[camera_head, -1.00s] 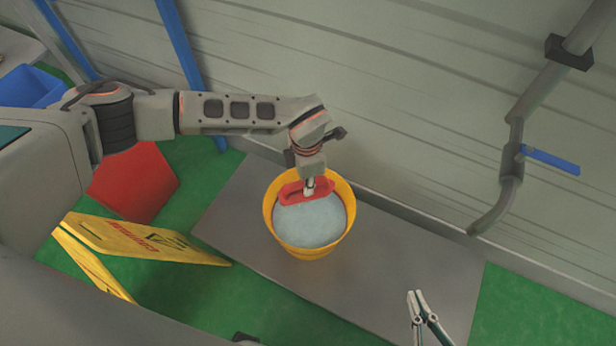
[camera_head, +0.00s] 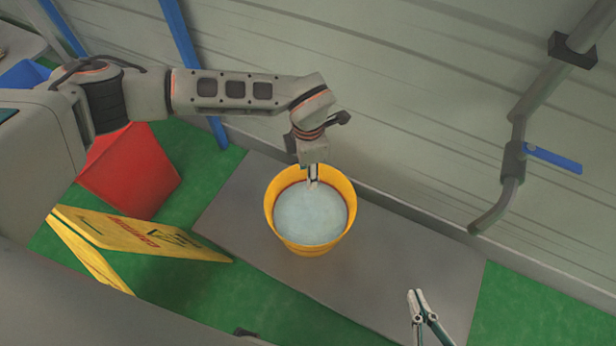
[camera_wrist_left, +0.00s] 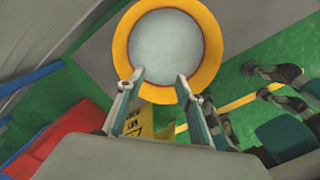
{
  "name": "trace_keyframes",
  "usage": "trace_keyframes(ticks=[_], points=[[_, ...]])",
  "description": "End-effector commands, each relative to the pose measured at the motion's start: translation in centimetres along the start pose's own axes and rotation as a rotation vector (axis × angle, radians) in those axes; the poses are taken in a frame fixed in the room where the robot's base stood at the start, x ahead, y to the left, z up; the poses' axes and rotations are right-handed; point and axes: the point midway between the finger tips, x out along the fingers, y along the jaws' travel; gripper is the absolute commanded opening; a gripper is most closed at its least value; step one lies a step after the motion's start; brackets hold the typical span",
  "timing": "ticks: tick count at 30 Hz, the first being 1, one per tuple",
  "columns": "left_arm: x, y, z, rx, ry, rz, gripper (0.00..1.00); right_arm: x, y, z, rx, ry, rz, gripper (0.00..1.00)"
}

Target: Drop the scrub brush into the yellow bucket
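The yellow bucket (camera_head: 312,250) stands upright on a grey panel and is filled with pale bluish liquid; it also shows in the left wrist view (camera_wrist_left: 122,45). My left gripper (camera_head: 313,180) is over the bucket's back rim in the head view. In the left wrist view its two fingers (camera_wrist_left: 160,78) are spread with nothing between them. The red scrub brush is in neither current view; whether it lies under the liquid cannot be seen. My right gripper (camera_head: 415,292) is at the lower right, away from the bucket, empty, with a narrow gap between its fingertips.
The grey panel (camera_head: 400,265) lies on a green floor (camera_head: 530,310) by the wall. A yellow sign (camera_head: 140,238) and a red object (camera_head: 130,175) stand left of the bucket. A pipe with a blue lever (camera_head: 550,157) runs along the right wall.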

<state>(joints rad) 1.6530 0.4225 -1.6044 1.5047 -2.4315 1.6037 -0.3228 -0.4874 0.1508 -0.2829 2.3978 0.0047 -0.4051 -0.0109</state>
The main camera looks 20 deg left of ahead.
Motion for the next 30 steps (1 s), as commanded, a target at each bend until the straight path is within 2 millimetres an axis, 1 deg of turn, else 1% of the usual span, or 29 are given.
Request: trace_keyframes(ticks=[1, 6, 9, 12, 17, 30], points=[[-1.3, 0.1, 0.1, 0.001, -0.002, 0.004, 0.36, 0.0, 0.0, -0.1, 0.000, 0.001, 0.001, 0.00], [-4.7, 0.1, 0.1, 0.000, -0.002, 0.003, 0.36, 0.0, 0.0, -0.1, 0.001, 0.002, 0.001, 0.00], [-6.2, 0.1, 0.0, 0.000, -0.001, 0.003, 0.36, 0.0, 0.0, -0.1, 0.001, 0.002, 0.001, 0.00], [-7.2, 0.0, 0.0, 0.000, -0.001, 0.001, 0.36, 0.0, 0.0, -0.1, 0.001, 0.002, 0.001, 0.00], [-7.9, 0.0, 0.0, -0.001, 0.001, 0.001, 0.36, 0.0, 0.0, -0.1, 0.001, 0.002, 0.001, 0.00], [-8.0, -0.1, 0.0, 0.000, 0.000, -0.001, 0.36, 0.0, 0.0, -0.1, 0.001, 0.002, 0.001, 0.00]])
